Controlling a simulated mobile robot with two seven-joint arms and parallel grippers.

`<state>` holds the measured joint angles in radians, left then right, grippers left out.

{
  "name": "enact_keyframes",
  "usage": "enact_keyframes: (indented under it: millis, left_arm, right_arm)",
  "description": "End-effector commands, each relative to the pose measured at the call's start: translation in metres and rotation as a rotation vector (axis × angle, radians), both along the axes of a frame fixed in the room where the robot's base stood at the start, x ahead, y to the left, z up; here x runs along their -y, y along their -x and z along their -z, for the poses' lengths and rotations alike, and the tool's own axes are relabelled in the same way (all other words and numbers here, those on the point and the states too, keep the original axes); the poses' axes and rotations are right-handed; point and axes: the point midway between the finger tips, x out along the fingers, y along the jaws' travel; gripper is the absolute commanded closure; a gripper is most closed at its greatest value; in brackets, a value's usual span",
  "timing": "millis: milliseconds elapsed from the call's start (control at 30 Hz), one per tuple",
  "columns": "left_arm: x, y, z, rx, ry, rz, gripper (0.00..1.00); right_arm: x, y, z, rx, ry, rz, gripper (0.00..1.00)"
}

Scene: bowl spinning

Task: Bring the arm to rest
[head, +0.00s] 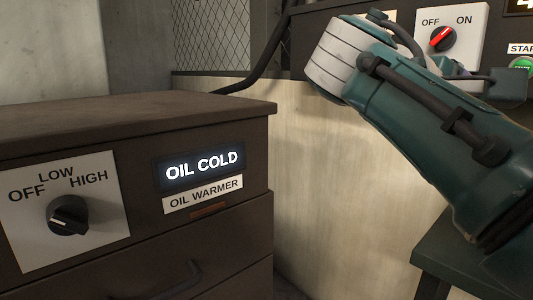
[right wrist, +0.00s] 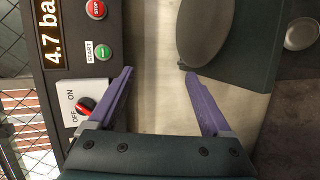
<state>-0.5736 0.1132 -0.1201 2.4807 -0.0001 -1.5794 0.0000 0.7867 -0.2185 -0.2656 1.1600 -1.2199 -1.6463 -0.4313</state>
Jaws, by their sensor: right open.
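My right arm (head: 440,120) comes in from the right in the head view, a green link with a white-grey joint, and covers part of the back panel. In the right wrist view my right gripper (right wrist: 159,73) has its two purple fingers spread apart with nothing between them. The red OFF/ON knob (right wrist: 86,106) is close to the left finger in the picture; I cannot tell the gap in depth. The knob also shows in the head view (head: 442,39), its bar slanted up to the right. My left gripper is not in view.
A brown oil warmer cabinet (head: 210,110) fills the left, with a black OFF/LOW/HIGH knob (head: 69,216) and a lit "OIL COLD" display (head: 204,166). A green START button (right wrist: 102,54), red STOP button (right wrist: 96,9) and "4.7 ba" display (right wrist: 49,20) are on the panel. A dark round-ended object (right wrist: 205,30) lies beyond the fingers.

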Motion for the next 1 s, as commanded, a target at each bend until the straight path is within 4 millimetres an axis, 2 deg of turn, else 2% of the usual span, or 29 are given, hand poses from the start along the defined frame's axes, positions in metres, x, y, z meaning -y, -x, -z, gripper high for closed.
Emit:
enact_keyframes:
  millis: [33, 167, 300, 433, 500, 667, 900, 1000]
  left_arm:
    - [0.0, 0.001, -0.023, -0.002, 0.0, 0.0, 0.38]
    - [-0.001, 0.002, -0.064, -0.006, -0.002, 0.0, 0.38]
    - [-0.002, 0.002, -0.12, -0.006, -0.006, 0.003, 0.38]
    - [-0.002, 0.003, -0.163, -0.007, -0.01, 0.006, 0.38]
    - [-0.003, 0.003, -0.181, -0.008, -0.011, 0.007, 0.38]
    - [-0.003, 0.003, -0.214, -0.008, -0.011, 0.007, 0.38]
    - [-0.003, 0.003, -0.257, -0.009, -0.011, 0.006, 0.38]
    - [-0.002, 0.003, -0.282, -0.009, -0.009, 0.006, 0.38]
  right_arm:
    - [0.003, 0.008, 0.002, -0.011, -0.06, -0.001, 0.17]
    - [0.007, 0.04, 0.033, -0.025, -0.268, -0.002, 0.17]
    - [0.003, 0.098, 0.055, -0.03, -0.541, 0.011, 0.17]
    - [-0.009, 0.158, 0.053, -0.03, -0.769, 0.028, 0.17]
    - [-0.018, 0.185, 0.045, -0.03, -0.867, 0.033, 0.17]
    - [-0.038, 0.235, 0.018, -0.039, -1.044, 0.039, 0.17]
    - [-0.068, 0.298, -0.041, -0.075, -1.257, 0.044, 0.17]
    - [-0.068, 0.292, -0.065, -0.069, -1.251, 0.043, 0.17]
